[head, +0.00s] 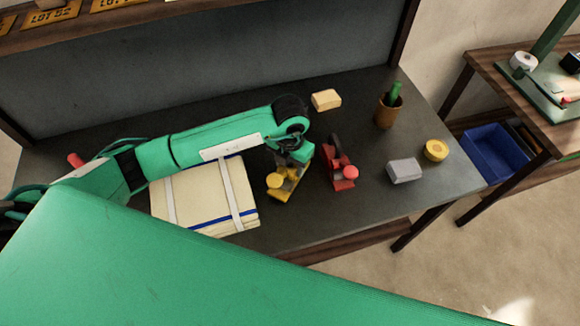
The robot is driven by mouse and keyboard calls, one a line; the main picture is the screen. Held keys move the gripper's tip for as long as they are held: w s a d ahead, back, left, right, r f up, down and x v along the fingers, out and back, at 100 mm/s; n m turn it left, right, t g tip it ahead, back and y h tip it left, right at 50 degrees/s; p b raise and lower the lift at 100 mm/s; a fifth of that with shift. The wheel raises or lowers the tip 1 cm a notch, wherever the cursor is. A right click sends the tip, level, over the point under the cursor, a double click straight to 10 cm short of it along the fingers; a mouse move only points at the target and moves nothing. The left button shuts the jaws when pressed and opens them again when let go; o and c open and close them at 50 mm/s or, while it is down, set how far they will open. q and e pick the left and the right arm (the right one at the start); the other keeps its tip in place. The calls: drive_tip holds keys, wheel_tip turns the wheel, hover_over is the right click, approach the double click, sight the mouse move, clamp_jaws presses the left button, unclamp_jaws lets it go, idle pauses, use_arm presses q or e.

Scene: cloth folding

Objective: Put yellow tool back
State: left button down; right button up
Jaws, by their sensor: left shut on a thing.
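The yellow tool (285,187) stands on the dark table, between a strapped cream bundle and a red tool. My left gripper (290,166) reaches over it from the left and is shut on its upper part. The gripper and wrist cover the top of the tool, and the fingertips are hard to make out. Whether the tool touches the table or hangs just above it, I cannot tell. My right gripper does not show.
The red tool (342,172) stands close right of the yellow one. The strapped cream bundle (190,197) lies left. A cream block (326,100), brown cup (387,112), grey block (404,171) and yellow roll (436,150) are spread across the table's right part.

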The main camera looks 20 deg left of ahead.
use_arm(q)
wheel_tip(320, 180, down, 2)
drive_tip(key=shift+f, duration=0.25)
drive_tip(key=c, duration=0.6)
unclamp_jaws()
drive_tip(key=shift+c, duration=0.2)
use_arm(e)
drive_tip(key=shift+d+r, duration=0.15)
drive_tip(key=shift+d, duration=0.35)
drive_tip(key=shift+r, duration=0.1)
use_arm(q)
drive_tip(key=shift+r, duration=0.25)
wheel_tip(320, 180, up, 11)
drive_tip(key=b, duration=0.3)
drive_tip(key=shift+f, duration=0.2)
drive_tip(key=shift+r, duration=0.55)
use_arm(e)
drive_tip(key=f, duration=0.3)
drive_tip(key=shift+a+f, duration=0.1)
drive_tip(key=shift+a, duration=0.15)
